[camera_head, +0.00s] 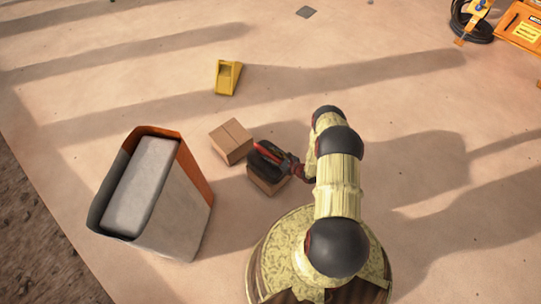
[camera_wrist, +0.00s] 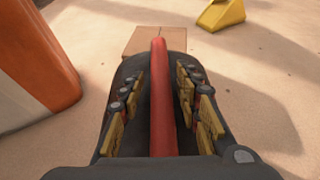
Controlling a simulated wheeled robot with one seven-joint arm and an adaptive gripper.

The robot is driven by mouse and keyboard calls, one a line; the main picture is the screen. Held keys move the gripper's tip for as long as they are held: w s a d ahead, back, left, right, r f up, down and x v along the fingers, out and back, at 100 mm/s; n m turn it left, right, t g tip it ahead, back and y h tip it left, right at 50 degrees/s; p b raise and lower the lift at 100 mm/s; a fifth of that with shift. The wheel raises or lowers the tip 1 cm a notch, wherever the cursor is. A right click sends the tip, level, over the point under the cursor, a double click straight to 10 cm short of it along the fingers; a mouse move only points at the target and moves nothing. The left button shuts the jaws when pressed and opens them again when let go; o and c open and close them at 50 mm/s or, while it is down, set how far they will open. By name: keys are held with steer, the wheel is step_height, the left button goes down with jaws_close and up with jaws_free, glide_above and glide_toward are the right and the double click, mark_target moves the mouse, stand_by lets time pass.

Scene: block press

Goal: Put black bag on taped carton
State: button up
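My gripper (camera_head: 276,158) points left and down over two small brown cartons. A black, rounded thing, probably the black bag (camera_head: 264,163), lies at its fingers with a red strip along it; it also shows in the wrist view (camera_wrist: 127,72). The fingers stand on either side of the red strip (camera_wrist: 160,95), apart from it. I cannot tell whether they press on the black sides. The near carton (camera_head: 268,187) is partly hidden beneath. The far carton (camera_head: 231,141), with a seam across its top, is just beyond and uncovered. I cannot tell which carton is taped.
A tall grey and orange container (camera_head: 190,205) holding a pale block stands at the left. A yellow wedge (camera_head: 227,78) lies beyond the cartons. A coiled black cable (camera_head: 473,22) and orange case (camera_head: 521,27) are at the far right. The floor between is mostly clear.

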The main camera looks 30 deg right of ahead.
stand_by(0.3)
steer(key=p+v, duration=0.4)
steer(key=v, duration=0.8)
steer(key=shift+w+r, duration=0.1)
steer(key=shift+r, duration=0.1)
steer(key=w+a+r+n+g+y, duration=0.2)
steer(key=w+a+r+n, duration=0.15)
steer(key=r, duration=0.75)
steer(key=w+a+r+n+g+y, duration=0.2)
steer(key=w+r+n, duration=0.25)
steer(key=r, duration=0.75)
steer(key=w+a+r+n+g+y, duration=0.25)
steer(key=r+n, duration=0.25)
steer(key=r, duration=0.6)
steer(key=s+a+r+n+g+h, duration=0.2)
steer(key=s+a+r+n, duration=0.2)
steer(key=r, duration=0.5)
steer(key=s+a+r+n+g+h, duration=0.1)
steer(key=s+a+r+n, duration=0.35)
steer(key=r, duration=0.35)
steer(key=s+a+r+n+g+h, duration=0.2)
steer(key=s+a+r+n, duration=0.15)
steer(key=r, duration=0.55)
steer(key=s+r+n+t+h, duration=0.4)
steer(key=s+r+n+h, duration=0.2)
steer(key=s+r, duration=0.6)
steer(key=s+n, duration=0.1)
steer(key=s, duration=0.4)
